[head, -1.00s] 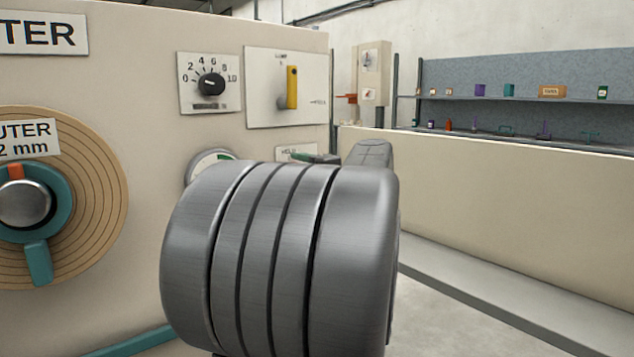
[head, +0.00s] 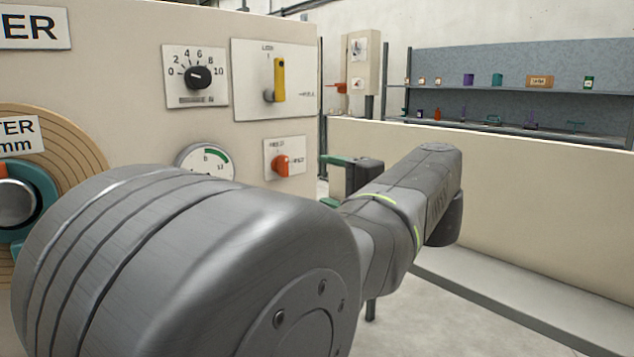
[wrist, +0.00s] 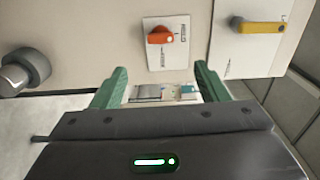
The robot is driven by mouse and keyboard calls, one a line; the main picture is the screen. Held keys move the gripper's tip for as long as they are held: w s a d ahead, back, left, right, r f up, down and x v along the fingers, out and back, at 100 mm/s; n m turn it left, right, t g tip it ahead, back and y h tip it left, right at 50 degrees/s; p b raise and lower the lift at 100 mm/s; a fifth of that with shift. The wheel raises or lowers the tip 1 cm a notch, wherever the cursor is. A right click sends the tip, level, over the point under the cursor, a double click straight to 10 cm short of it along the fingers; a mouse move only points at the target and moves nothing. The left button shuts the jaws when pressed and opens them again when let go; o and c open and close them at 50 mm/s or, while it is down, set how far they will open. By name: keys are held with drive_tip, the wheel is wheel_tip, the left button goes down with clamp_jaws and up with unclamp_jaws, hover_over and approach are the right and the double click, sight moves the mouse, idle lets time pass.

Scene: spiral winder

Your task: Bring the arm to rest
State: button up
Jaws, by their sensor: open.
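My gripper (head: 335,182) shows in the head view beyond my grey arm, just right of the machine panel's lower right part. In the wrist view my gripper (wrist: 158,82) has its two green fingers spread apart, with nothing held between them. The orange knob (wrist: 160,35) on its white plate lies ahead of the fingers and apart from them. My large grey arm link covers the lower left of the head view and hides part of the machine front.
The cream machine panel (head: 130,100) carries a black dial (head: 198,77), a yellow lever (head: 279,80), a round gauge (head: 206,160) and an orange knob (head: 281,165). A low cream wall (head: 500,190) runs along the right. Shelves with small items stand behind it.

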sight(285, 167)
idle(0.3)
drive_tip(key=b+x, duration=0.1)
drive_tip(key=x, duration=1.2)
drive_tip(key=shift+w+a, duration=0.25)
drive_tip(key=shift+w, duration=0.1)
